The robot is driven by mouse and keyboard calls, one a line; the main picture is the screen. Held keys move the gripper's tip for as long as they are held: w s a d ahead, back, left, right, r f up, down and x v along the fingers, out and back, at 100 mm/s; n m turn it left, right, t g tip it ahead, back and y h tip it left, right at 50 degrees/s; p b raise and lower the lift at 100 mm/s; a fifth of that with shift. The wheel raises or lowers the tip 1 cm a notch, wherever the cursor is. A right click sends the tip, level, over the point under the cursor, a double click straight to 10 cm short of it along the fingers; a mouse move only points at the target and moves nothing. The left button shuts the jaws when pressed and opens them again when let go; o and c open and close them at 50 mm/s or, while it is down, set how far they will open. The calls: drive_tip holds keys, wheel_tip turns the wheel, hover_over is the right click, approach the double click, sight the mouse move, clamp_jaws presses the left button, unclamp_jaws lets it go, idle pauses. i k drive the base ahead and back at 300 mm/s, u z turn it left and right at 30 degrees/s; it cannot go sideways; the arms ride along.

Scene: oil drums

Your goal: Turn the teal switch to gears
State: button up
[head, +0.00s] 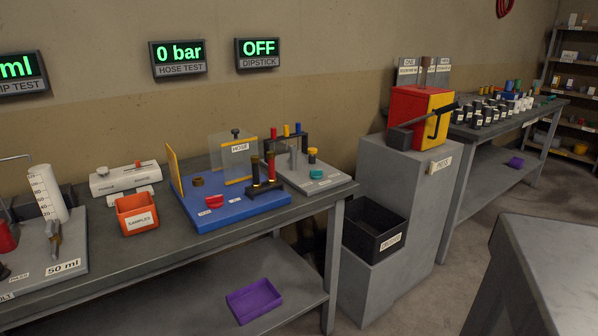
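A small teal round piece (316,174), likely the teal switch, sits at the right front of a grey base plate (345,184) on the workbench. Its label is too small to read, and I cannot tell which way it points. The dipstick display (258,53) on the wall above reads OFF. My gripper is not in view.
A blue tray (225,213) with a clear hose-test panel (236,160) and dark posts stands left of the grey plate. An orange samples bin (137,214) is further left. A grey cabinet (410,190) with a red and yellow box (420,115) stands right of the bench.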

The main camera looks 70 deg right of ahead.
sight(316, 174)
drive_tip(key=z, duration=0.1)
drive_tip(key=k, duration=1.85)
drive_tip(key=z, duration=0.45)
drive_tip(key=i, duration=0.9)
